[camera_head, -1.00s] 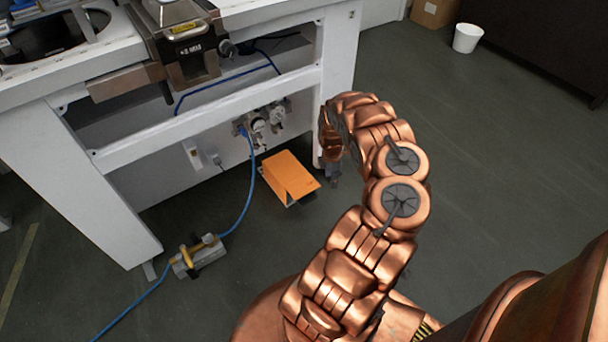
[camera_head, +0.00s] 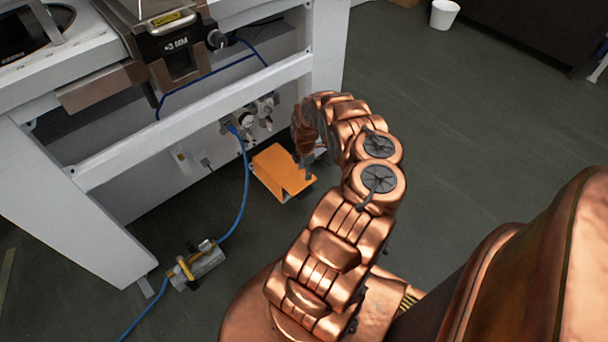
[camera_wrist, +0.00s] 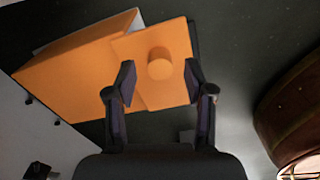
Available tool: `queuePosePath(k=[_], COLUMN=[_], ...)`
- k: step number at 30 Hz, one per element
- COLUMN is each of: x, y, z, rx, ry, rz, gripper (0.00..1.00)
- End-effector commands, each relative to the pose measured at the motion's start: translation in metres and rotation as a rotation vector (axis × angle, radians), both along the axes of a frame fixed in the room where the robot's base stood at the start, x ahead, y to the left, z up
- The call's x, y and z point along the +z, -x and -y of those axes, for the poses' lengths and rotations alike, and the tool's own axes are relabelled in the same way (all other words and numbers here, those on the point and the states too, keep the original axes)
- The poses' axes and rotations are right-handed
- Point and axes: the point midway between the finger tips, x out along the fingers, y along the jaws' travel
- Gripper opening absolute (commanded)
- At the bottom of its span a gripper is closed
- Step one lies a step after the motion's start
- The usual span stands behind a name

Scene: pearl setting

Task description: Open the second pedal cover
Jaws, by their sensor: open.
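The orange pedal cover (camera_head: 280,172) stands on the floor beside the white bench. In the wrist view, the orange cover (camera_wrist: 80,68) has a flat panel (camera_wrist: 133,52) with a round orange knob (camera_wrist: 160,64). My gripper (camera_wrist: 160,68) is open, with one dark finger on each side of the knob in the picture. I cannot tell whether the fingers touch the panel. In the head view my gripper (camera_head: 309,170) is at the right edge of the cover, partly hidden by my arm.
A metal and yellow pedal-like device (camera_head: 196,266) with a blue hose (camera_head: 245,190) lies on the floor at left. The white bench (camera_head: 190,125) stands close behind the cover. A white bin (camera_head: 444,14) is far off.

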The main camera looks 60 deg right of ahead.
Motion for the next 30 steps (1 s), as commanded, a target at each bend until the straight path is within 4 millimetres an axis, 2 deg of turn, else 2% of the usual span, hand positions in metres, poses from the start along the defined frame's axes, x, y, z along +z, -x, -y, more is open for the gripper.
queuePosePath(k=[1,4,15,30], x=[-0.0072,-0.0125,-0.0150,-0.0150], y=[-0.0005,-0.0005,-0.0009,-0.0011], z=[-0.0008,-0.0004,-0.0006,-0.0009], rx=[0.000,0.000,0.002,0.002], ry=[-0.002,0.000,0.001,0.001], rz=[0.001,0.000,-0.001,-0.001], gripper=[0.53,0.53,0.53,0.01])
